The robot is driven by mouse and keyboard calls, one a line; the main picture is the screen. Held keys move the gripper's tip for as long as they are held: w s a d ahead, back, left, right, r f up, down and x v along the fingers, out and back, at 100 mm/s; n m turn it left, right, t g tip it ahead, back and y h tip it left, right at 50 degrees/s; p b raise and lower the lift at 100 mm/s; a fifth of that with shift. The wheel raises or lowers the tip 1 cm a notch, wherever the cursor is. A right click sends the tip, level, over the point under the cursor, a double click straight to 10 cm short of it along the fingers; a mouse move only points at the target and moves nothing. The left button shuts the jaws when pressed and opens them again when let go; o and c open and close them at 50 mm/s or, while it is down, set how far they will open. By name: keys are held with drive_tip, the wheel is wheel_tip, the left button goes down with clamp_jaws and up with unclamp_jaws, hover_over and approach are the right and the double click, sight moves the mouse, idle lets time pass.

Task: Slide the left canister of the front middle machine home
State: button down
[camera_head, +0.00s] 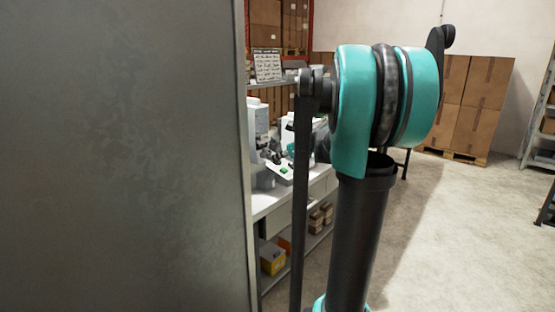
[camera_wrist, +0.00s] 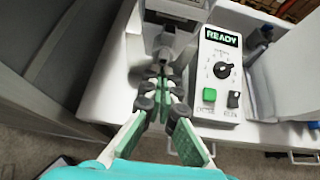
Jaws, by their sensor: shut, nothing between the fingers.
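In the wrist view my gripper (camera_wrist: 165,78) is shut and empty. Its green-padded fingers point up the picture at the front of a white machine (camera_wrist: 178,10), beneath a dark grey part of it. Right beside the fingers is a white control panel (camera_wrist: 221,75) with a lit READY display, a black dial, a green button and a black switch. I cannot make out a canister clearly in either view. I cannot tell whether the fingertips touch the machine. In the head view, a small part of a machine (camera_head: 262,118) shows on the counter behind my arm.
A large grey panel (camera_head: 120,150) fills the left of the head view and hides much of the row. The white counter (camera_head: 268,201) has a lower shelf with a yellow box (camera_head: 272,259). Stacked cartons (camera_head: 484,83) stand at the back.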

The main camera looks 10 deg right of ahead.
sight(267, 152)
drive_tip(key=shift+w+a, duration=0.6)
drive_tip(key=shift+w, duration=0.25)
drive_tip(key=shift+w+a, duration=0.6)
drive_tip(key=shift+w, duration=0.2)
drive_tip(key=shift+w+a, duration=0.1)
drive_tip(key=shift+s+d, duration=2.35)
drive_tip(key=shift+s, duration=0.9)
drive_tip(key=s+a+f+n+g+h, duration=0.1)
drive_tip(key=s+a+f+n+g, duration=0.15)
drive_tip(key=s+f+n, duration=0.35)
drive_tip(key=s+a+f+n+g+h, duration=0.1)
drive_tip(key=s+a+f+n, duration=0.3)
drive_tip(key=s+f+n, duration=0.25)
drive_tip(key=s+d+f+n+g+h, duration=0.1)
drive_tip(key=s+f+n+h, duration=0.1)
drive_tip(key=s+f+n, duration=0.4)
drive_tip(key=s+f+n+h, duration=0.2)
drive_tip(key=s+f+n, duration=0.3)
drive_tip(key=s+n, duration=0.5)
drive_tip(key=shift+s+d+f+g+h, duration=0.35)
drive_tip(key=shift+s+f+h, duration=0.05)
drive_tip(key=shift+s, duration=0.05)
drive_tip(key=c, duration=2.2)
unclamp_jaws()
